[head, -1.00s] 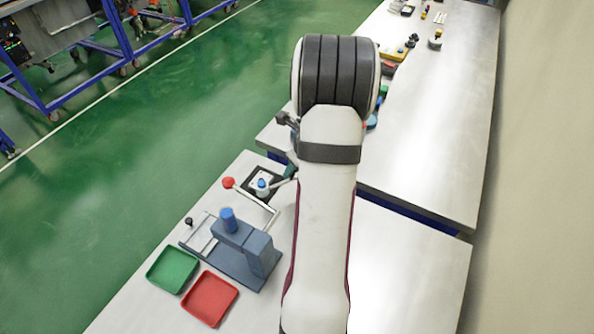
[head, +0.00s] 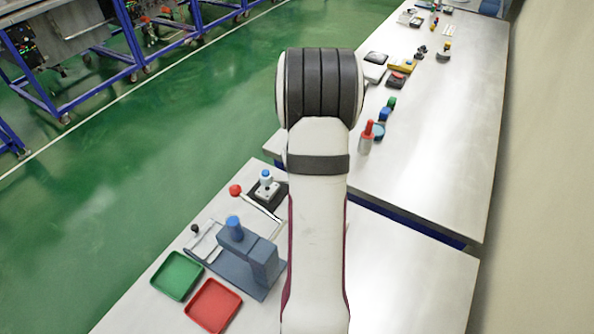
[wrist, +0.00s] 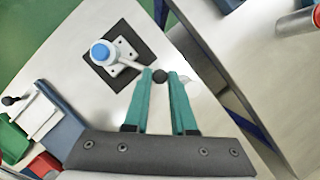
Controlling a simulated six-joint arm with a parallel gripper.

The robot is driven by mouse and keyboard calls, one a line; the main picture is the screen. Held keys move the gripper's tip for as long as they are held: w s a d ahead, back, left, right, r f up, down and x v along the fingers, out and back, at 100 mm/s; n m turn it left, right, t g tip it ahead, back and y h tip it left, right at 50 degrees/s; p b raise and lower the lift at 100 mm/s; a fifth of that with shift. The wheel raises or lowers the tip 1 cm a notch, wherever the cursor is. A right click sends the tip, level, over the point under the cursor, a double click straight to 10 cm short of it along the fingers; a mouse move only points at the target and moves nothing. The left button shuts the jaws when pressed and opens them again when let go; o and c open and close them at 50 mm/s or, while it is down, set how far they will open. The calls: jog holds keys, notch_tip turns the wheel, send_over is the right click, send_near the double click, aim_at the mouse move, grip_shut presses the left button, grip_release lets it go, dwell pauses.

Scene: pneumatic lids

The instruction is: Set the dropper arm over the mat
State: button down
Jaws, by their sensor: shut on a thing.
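My gripper (wrist: 160,78) has two teal fingers closed on a black ball knob (wrist: 160,75) in the wrist view. The knob sits at the end of a light-coloured arm (wrist: 133,64) that runs to a blue-capped white post (wrist: 100,53). The post stands on a white bolted plate over a black square (wrist: 133,42), which may be the mat. In the head view the blue-capped post (head: 266,175) and black square (head: 262,199) show left of my arm. My gripper is hidden there behind my arm.
Green (head: 178,274) and red (head: 213,304) trays lie in front. A red-topped cylinder (head: 366,140) and several small items stand on the far bench. The right bench area is clear.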

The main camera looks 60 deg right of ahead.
dwell(0.3)
jog(key=c, duration=0.7)
grip_release()
jog(key=shift+c, duration=0.2)
jog(key=v, duration=1.5)
jog(key=shift+s+r, duration=0.2)
jog(key=shift+r, duration=0.15)
jog(key=shift+a, duration=0.1)
